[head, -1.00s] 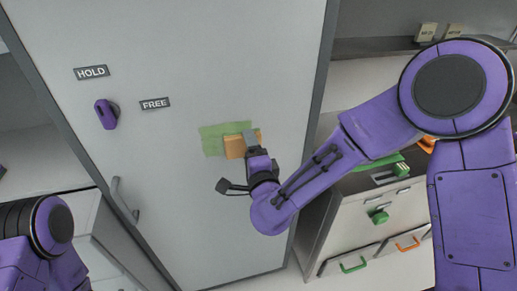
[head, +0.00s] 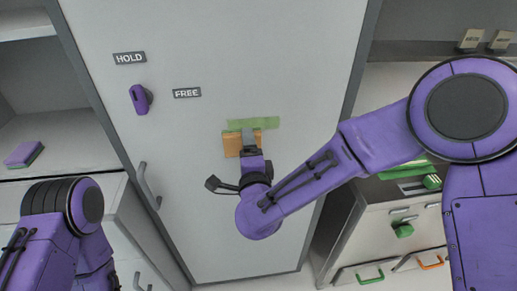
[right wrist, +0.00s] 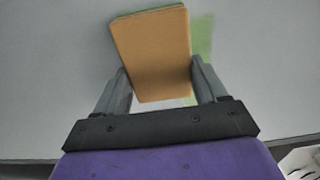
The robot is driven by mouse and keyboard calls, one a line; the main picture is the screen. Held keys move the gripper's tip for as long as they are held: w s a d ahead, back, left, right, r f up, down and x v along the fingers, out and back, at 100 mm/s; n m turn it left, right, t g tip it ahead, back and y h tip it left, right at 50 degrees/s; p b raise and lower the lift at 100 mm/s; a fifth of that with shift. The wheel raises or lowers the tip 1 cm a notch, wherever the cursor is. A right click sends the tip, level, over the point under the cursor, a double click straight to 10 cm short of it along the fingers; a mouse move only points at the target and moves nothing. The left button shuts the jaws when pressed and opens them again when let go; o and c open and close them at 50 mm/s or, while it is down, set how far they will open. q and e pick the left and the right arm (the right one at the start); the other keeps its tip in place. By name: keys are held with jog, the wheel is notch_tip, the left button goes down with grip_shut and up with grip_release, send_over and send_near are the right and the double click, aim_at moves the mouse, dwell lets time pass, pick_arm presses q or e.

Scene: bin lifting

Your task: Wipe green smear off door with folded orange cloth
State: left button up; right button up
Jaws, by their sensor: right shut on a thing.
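The folded orange cloth (head: 232,144) is held against or very near the grey door (head: 210,50). My right gripper (head: 249,145) is shut on it; the right wrist view shows the cloth (right wrist: 155,50) between the two fingers (right wrist: 160,95). The green smear (head: 263,123) is a thin strip on the door, above and to the right of the cloth. Part of it shows beside the cloth in the right wrist view (right wrist: 202,35). Whether the cloth covers more of it is hidden. My left arm is at the lower left; its gripper is out of view.
The door has a purple knob (head: 140,99) between HOLD (head: 129,58) and FREE (head: 187,93) labels, and a handle (head: 149,186). A purple sponge-like block (head: 24,153) lies on the left counter.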

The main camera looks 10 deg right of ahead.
aim_at(233, 140)
jog(key=shift+a, duration=1.65)
jog(key=shift+a+r, duration=0.15)
jog(key=shift+r, duration=0.25)
jog(key=shift+r+p, duration=0.8)
jog(key=shift+r, duration=0.15)
jog(key=shift+d+f, duration=0.1)
jog(key=shift+d, duration=0.75)
jog(key=d, duration=0.4)
jog(key=shift+d+b, duration=0.3)
jog(key=shift+d, duration=3.9)
jog(key=shift+a+b, duration=0.5)
jog(key=shift+a, duration=1.1)
jog(key=shift+a+b, duration=0.3)
jog(key=shift+a, duration=1.85)
jog(key=shift+a+b, duration=0.4)
jog(key=shift+a, duration=2.9)
